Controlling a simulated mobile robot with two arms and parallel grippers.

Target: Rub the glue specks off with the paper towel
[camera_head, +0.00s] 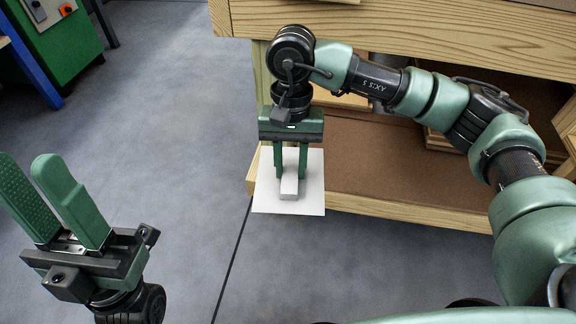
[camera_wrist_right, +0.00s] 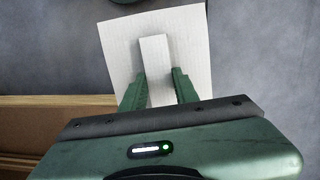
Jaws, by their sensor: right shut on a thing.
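A white sheet, the paper towel (camera_head: 310,200), has a raised white block-like part (camera_head: 289,187) at its middle. My right gripper (camera_head: 290,174) is shut on this raised part, one finger on each side. In the right wrist view the towel (camera_wrist_right: 195,60) spreads out flat beyond the fingertips (camera_wrist_right: 160,82). The towel shows against the bench's lower shelf and the floor; its height cannot be told. My left gripper (camera_head: 28,156) is open and empty at the lower left, its fingers pointing up in the picture. I see no glue specks in either view.
A wooden workbench (camera_head: 420,30) stands at the upper right, with a brown lower shelf (camera_head: 390,185) edged in pale wood. A green machine cabinet (camera_head: 75,45) and a blue frame (camera_head: 30,65) stand at the upper left. The grey floor (camera_head: 180,110) between them is clear.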

